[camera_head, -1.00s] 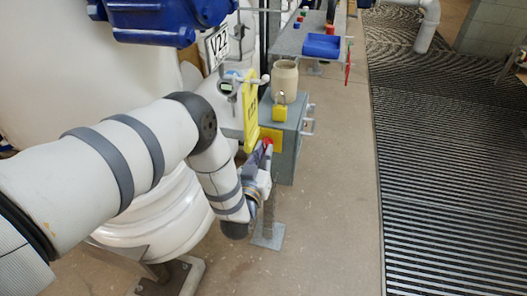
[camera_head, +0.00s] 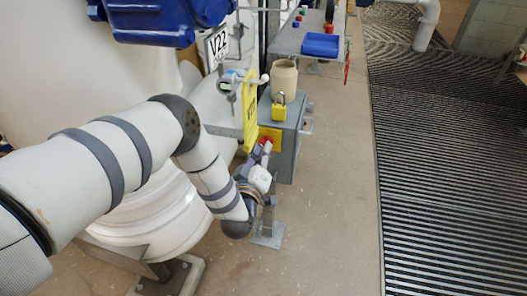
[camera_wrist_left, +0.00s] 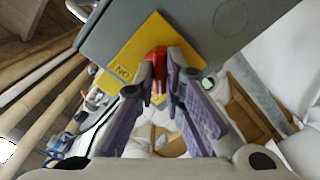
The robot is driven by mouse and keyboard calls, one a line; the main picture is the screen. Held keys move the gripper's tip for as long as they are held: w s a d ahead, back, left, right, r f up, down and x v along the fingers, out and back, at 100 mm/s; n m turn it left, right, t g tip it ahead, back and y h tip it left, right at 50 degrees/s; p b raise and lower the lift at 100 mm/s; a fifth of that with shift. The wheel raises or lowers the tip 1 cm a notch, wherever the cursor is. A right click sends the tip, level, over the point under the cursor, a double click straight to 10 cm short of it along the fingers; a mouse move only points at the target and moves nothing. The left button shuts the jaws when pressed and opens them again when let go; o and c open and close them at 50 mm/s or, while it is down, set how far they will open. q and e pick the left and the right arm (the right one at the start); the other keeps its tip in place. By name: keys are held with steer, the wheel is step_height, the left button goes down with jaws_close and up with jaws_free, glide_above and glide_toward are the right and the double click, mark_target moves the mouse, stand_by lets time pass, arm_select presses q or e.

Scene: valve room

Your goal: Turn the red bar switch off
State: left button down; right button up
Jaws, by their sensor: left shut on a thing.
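The red bar switch (camera_wrist_left: 158,62) sits on a yellow plate (camera_wrist_left: 125,45) on the face of a grey box in the left wrist view. In the head view the red switch (camera_head: 266,141) shows as a small patch beside the yellow plate (camera_head: 272,134). My left gripper (camera_wrist_left: 163,85) is shut on the red bar, with a purple-padded finger on each side of it. In the head view this gripper (camera_head: 264,150) reaches up to the box front and partly hides the switch. My right gripper does not show.
The grey box (camera_head: 289,130) carries a beige jar (camera_head: 284,78) and a yellow padlock (camera_head: 279,108). A shelf behind holds a blue tray (camera_head: 321,45). Floor to the right is clear up to the grating (camera_head: 445,180).

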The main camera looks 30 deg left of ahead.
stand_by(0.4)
arm_select(q)
steer(key=c, duration=1.7)
jaws_free()
steer(key=shift+v, duration=6.05)
